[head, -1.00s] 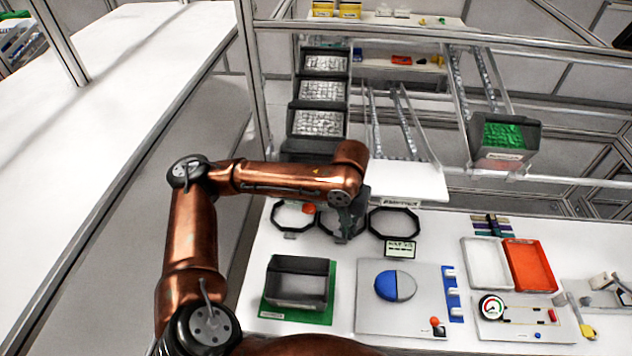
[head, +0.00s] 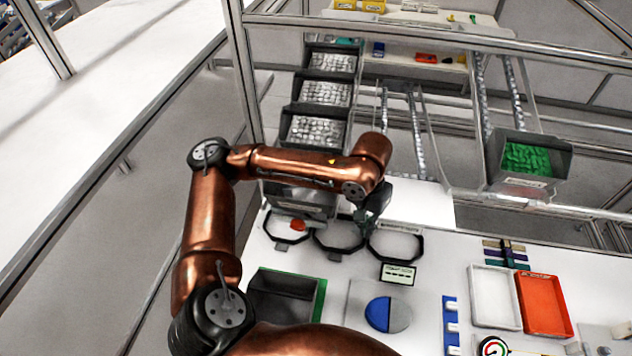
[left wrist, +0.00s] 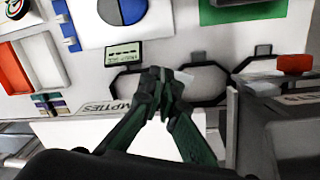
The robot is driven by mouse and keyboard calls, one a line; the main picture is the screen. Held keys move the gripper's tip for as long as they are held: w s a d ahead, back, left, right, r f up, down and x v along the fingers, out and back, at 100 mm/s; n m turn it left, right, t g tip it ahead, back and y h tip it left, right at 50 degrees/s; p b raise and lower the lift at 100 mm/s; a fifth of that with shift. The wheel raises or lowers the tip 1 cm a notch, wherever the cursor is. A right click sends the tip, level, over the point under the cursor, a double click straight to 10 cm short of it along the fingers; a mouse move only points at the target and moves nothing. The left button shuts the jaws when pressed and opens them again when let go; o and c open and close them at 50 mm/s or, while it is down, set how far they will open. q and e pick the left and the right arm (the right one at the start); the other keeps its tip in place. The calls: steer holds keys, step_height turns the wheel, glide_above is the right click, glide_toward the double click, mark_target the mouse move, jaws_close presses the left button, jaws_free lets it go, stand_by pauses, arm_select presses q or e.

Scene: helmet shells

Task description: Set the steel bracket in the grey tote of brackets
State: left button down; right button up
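My left gripper (head: 368,222) is above the bench, by the gap between the middle and right black rings. In the left wrist view its fingertips (left wrist: 158,82) are close together, with a small pale grey piece, apparently the steel bracket (left wrist: 184,78), at the tips; it is mostly hidden by the fingers. Grey totes with silvery parts stand stepped on the rack behind, the lowest clear one (head: 310,147) above my forearm. Another grey tote (head: 290,199) sits below, partly hidden by my arm; its contents cannot be seen. My right gripper is out of view.
Black rings (head: 396,244) lie on the bench, with an orange-red part (head: 297,225) by the left one. A dark tote (head: 283,284) stands on a green mat at front left. White (head: 494,297) and orange trays (head: 543,304) lie right. A tote of green parts (head: 525,180) hangs back right.

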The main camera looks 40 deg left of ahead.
arm_select(q)
steer(key=r, duration=0.2)
steer(key=s+a+r, duration=0.1)
steer(key=shift+a+r+n, duration=0.1)
steer(key=shift+r+n, duration=0.05)
steer(key=shift+n, duration=0.25)
steer(key=s+a+r+n+t+p, duration=0.1)
steer(key=s+a+r+n+p, duration=0.25)
steer(key=s+r, duration=0.75)
steer(key=shift+n, duration=0.25)
steer(key=shift+w+a+f+p, duration=1.3)
steer(key=shift+w+a+f, duration=0.3)
steer(key=shift+w+f, duration=0.4)
steer(key=shift+w+a+f+p, duration=1.45)
steer(key=shift+w+f, duration=0.4)
steer(key=shift+w, duration=0.4)
steer(key=shift+w+a+f+p, duration=1.15)
steer(key=shift+w+a+f, duration=0.55)
steer(key=shift+w+f, duration=0.3)
steer(key=shift+w+r, duration=0.1)
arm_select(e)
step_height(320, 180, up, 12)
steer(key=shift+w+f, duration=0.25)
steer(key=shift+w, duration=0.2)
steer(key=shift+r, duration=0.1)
arm_select(q)
steer(key=shift+f+p, duration=0.3)
steer(key=shift+f, duration=0.15)
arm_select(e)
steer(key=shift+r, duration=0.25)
